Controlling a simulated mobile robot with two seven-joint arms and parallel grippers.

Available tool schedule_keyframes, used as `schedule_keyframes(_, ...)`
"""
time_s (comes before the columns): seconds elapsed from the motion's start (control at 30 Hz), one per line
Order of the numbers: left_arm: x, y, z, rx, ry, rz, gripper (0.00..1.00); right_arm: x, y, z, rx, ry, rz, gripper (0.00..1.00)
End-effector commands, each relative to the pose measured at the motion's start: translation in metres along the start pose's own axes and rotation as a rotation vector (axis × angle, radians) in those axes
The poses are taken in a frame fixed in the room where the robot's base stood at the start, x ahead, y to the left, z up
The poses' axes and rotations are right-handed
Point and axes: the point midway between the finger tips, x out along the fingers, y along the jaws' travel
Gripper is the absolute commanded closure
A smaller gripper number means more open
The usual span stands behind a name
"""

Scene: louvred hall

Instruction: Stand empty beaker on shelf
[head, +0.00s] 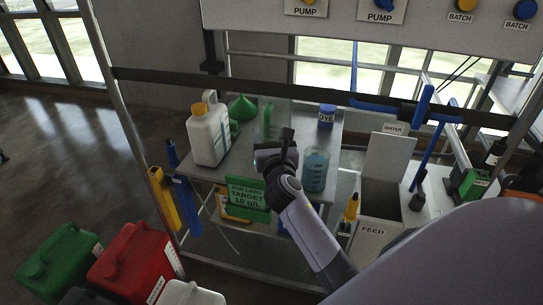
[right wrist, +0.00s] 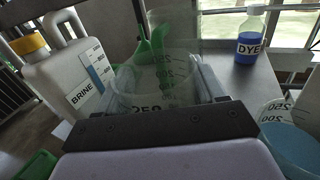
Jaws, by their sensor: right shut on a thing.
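My right gripper (head: 280,148) is over the grey metal shelf top (head: 338,130), shut on a clear beaker. In the right wrist view the beaker (right wrist: 150,88) stands between the fingers, looks empty and carries a 250 scale. The gripper mostly hides it in the head view, and whether its base touches the surface cannot be told. A second beaker with blue liquid (head: 314,172) stands just right of the gripper; it also shows in the right wrist view (right wrist: 292,145). My left gripper is not in view.
A white brine jug (head: 208,135) stands left of the gripper. A green funnel (head: 241,108), a clear jug with a green handle (head: 267,115) and a dye bottle (head: 326,117) stand behind. A green run card (head: 247,195) hangs in front. The feed bin (head: 378,202) is at right.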

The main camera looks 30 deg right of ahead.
Motion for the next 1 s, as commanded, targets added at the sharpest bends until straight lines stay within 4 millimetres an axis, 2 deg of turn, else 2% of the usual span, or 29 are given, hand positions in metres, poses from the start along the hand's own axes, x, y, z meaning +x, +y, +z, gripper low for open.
schedule_keyframes(0.3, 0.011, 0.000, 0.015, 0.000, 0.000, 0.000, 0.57, 0.000, 0.000, -0.039, 0.001, 0.001, 0.000, 0.82)
schedule_keyframes(0.7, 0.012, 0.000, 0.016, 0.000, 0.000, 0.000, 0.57, 0.000, 0.000, -0.044, 0.000, 0.000, 0.001, 0.82)
schedule_keyframes(0.73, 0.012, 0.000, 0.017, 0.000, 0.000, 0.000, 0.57, 0.000, 0.000, -0.044, 0.000, 0.000, 0.001, 0.28)
schedule_keyframes(0.8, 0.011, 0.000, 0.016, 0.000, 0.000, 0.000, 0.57, 0.000, 0.000, -0.043, 0.000, 0.000, 0.001, 0.05)
schedule_keyframes(1.0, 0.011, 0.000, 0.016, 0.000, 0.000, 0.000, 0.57, 0.000, 0.000, -0.043, 0.001, 0.000, 0.001, 0.05)
